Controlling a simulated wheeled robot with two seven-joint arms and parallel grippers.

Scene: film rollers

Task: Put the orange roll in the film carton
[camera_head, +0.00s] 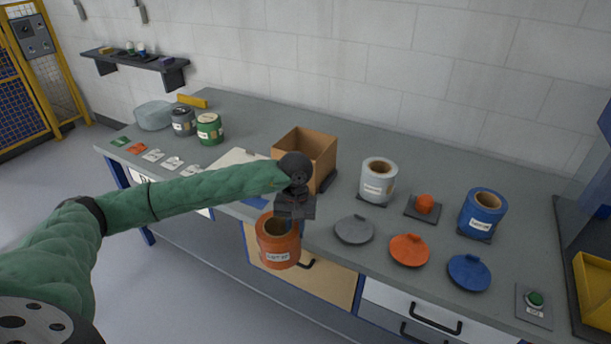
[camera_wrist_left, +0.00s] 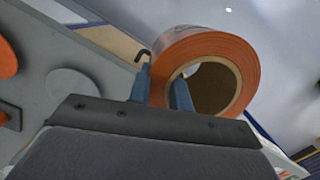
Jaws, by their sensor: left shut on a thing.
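The orange roll (camera_head: 278,243) hangs upright in my left gripper (camera_head: 291,217), in front of the bench's front edge. It has a hollow core and a white label. In the left wrist view the roll (camera_wrist_left: 240,54) fills the top middle, with one finger of my left gripper (camera_wrist_left: 163,92) inside the core and one outside the wall. The film carton (camera_head: 318,150) is an open brown box on the bench, behind my left gripper. Its floor is mostly hidden. My right gripper is not in view.
A white roll (camera_head: 378,182) and a blue roll (camera_head: 482,214) stand right of the carton. Grey (camera_head: 354,229), orange (camera_head: 409,250) and blue (camera_head: 469,272) lids lie along the front. A small orange object (camera_head: 425,203) sits on a dark pad.

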